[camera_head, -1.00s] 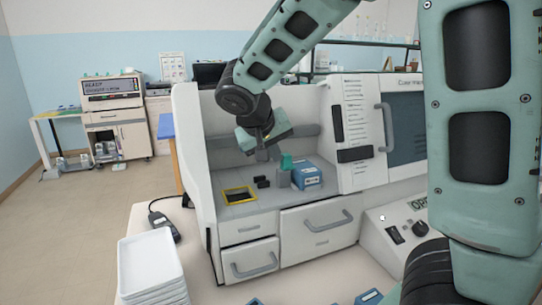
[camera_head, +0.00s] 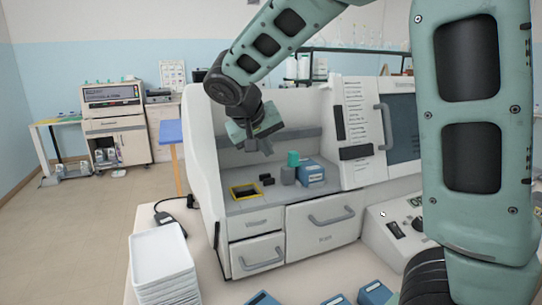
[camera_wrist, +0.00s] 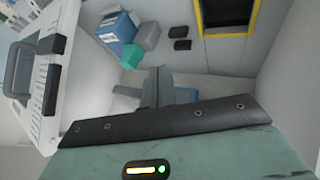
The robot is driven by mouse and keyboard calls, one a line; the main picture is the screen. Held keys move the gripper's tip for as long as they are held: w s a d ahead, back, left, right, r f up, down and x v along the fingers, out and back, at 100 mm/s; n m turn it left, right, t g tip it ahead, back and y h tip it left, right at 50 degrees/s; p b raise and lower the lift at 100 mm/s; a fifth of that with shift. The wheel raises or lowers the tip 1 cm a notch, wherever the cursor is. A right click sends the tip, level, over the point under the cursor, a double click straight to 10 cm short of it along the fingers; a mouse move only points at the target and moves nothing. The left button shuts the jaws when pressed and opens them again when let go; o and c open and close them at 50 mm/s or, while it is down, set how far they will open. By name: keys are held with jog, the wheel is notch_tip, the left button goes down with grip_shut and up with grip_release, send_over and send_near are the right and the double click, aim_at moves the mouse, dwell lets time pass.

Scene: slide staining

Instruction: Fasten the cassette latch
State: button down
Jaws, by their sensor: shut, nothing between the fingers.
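My gripper (camera_head: 265,148) is shut and empty, hanging inside the open bay of the white machine. It is up and to the left of a blue box (camera_head: 311,174) with a white label, a grey block (camera_head: 288,175) and a teal block (camera_head: 293,158). In the wrist view, the shut fingers (camera_wrist: 157,85) show just below the teal block (camera_wrist: 130,56), with the blue box (camera_wrist: 116,32) and grey block (camera_wrist: 146,36) beyond. No contact shows. I cannot tell which part is the cassette or its latch.
Small black blocks (camera_head: 266,179) and a yellow-edged black well (camera_head: 245,191) lie on the bay floor. The bay's left wall (camera_head: 205,150) stands close to the arm. Stacked white trays (camera_head: 162,255) and blue items (camera_head: 375,292) are on the front bench.

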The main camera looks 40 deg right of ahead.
jog(key=b+v, duration=0.1)
jog(key=v, duration=0.7)
dwell(0.4)
jog(key=s+a+f+n+g+y, duration=0.1)
jog(key=s+a+f+n+y, duration=0.3)
jog(key=s+a+f+n, duration=0.65)
jog(key=s+a+f+n+g+y, duration=0.1)
jog(key=s+a+f, duration=0.4)
jog(key=s, duration=0.2)
jog(key=s+a+f+n+y, duration=0.1)
jog(key=s+a+f+y, duration=0.1)
jog(key=s+a+f, duration=0.3)
jog(key=shift+s+f+g, duration=0.25)
jog(key=shift+s+g, duration=0.15)
jog(key=shift+s, duration=0.55)
jog(key=shift+d, duration=0.1)
